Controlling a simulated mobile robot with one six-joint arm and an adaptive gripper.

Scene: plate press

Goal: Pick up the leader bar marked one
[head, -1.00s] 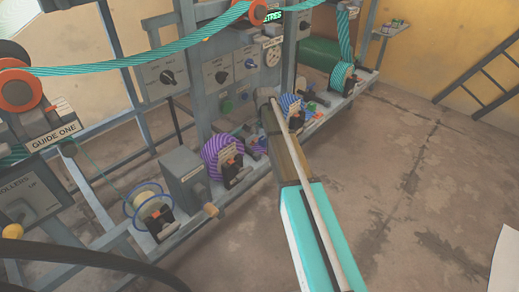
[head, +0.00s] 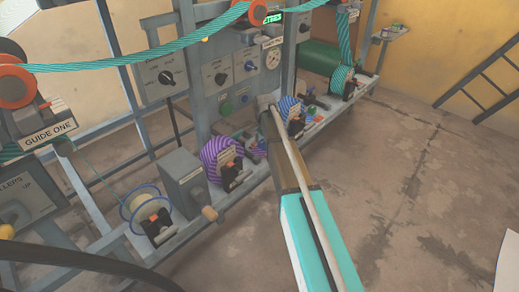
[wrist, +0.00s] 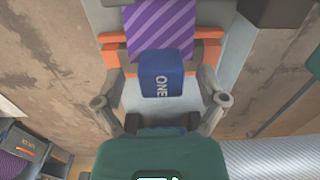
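My gripper (wrist: 160,92) is open, with one grey finger on each side of the block and a gap visible on both sides. I cannot tell how deep the fingers reach. In the head view my arm runs up to the machine's low rail, and its end (head: 268,104) is beside the blue striped coil. The leader bar cannot be made out there.
Orange parts (wrist: 112,58) flank the block. In the head view a purple coil (head: 217,155), a blue-rimmed spool (head: 144,207) and a grey box with a handle (head: 183,183) stand along the rail.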

